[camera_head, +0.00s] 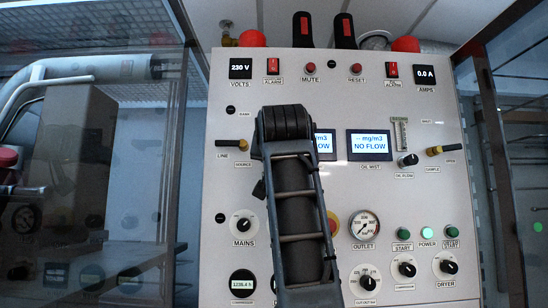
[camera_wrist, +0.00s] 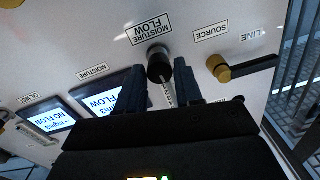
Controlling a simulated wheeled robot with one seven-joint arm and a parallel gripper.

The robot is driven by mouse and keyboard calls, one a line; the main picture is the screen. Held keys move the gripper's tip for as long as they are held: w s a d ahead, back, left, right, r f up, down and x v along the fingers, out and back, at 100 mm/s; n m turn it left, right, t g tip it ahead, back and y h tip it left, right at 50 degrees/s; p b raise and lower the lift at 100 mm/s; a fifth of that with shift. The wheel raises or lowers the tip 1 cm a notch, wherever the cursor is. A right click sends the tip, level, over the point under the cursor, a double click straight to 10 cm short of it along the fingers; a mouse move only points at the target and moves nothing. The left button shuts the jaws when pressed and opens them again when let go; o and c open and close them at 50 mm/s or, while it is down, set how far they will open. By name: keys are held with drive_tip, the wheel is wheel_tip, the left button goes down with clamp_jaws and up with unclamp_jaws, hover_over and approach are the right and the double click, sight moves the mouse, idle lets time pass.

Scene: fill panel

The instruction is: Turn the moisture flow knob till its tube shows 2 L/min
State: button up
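The moisture flow knob (camera_wrist: 160,66) is a dark round knob with a pale pointer line, upside down in the wrist view below its MOISTURE FLOW label (camera_wrist: 148,27). My gripper (camera_wrist: 158,72) is open, with one dark finger on each side of the knob; I cannot tell whether they touch it. A pale strip, perhaps the moisture tube (camera_wrist: 171,95), shows partly between the fingers; no reading can be made out. The moisture screen (camera_wrist: 103,100) reads NO FLOW. In the head view my arm hides the knob, its tube and the gripper.
The source valve handle (camera_wrist: 245,69) sticks out close beside the fingers. The oil mist screen (camera_head: 370,145) reads NO FLOW. The oil flow knob (camera_head: 408,160) sits under its tube (camera_head: 400,133). The mains knob (camera_head: 243,225) and outlet gauge (camera_head: 363,224) lie lower on the panel.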

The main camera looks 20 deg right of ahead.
clamp_jaws()
drive_tip(key=n, duration=1.3)
drive_tip(key=shift+a+g, duration=0.2)
drive_tip(key=shift+g, duration=0.1)
drive_tip(key=shift+n, duration=0.4)
idle(0.4)
drive_tip(key=shift+o, duration=2)
unclamp_jaws()
